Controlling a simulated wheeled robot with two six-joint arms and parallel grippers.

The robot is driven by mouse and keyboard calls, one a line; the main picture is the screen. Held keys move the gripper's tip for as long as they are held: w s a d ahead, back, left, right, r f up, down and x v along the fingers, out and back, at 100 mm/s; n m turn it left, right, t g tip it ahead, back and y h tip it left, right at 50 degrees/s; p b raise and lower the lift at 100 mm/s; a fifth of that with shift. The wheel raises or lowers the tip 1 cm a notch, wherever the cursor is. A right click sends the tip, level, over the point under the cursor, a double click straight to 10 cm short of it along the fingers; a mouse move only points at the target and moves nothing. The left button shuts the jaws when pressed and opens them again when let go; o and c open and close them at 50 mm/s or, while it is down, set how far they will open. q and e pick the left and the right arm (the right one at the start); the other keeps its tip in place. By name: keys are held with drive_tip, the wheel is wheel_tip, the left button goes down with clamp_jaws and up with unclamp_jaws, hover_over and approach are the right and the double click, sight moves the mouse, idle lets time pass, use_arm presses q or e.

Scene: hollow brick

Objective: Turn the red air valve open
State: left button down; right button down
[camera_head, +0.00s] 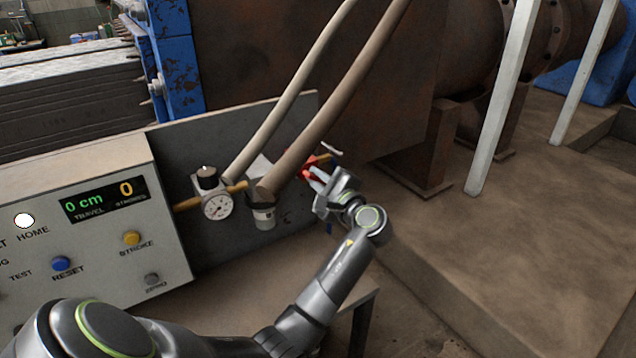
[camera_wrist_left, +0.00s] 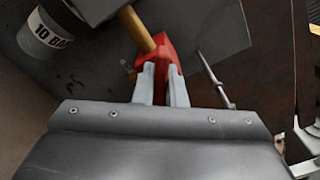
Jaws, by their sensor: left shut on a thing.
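The red air valve (camera_head: 309,165) sits on a brass pipe on the grey panel, right of the filter bowl in the head view. My left gripper (camera_head: 316,181) reaches it from the lower right and is shut on its red handle. In the left wrist view the red valve handle (camera_wrist_left: 169,68) lies between the two pale fingers of the gripper (camera_wrist_left: 160,88). The fingers hide part of the handle. My right gripper is in neither view.
A pressure gauge (camera_head: 216,206) and a filter bowl (camera_head: 263,216) sit left of the valve. Two hoses (camera_head: 335,104) cross in front of the panel (camera_head: 215,135). A control box (camera_head: 120,230) with buttons and a display reading 0 cm stands at left.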

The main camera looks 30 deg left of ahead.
use_arm(q)
drive_tip(key=n+b, duration=0.2)
drive_tip(key=n, duration=0.1)
drive_tip(key=f+n+b, duration=0.1)
drive_tip(key=n+b, duration=0.1)
drive_tip(key=shift+s+f+n, duration=0.15)
drive_tip(key=shift+n, duration=0.25)
drive_tip(key=shift+n+b, duration=0.5)
drive_tip(key=shift+n, duration=0.2)
drive_tip(key=c, duration=1.5)
unclamp_jaws()
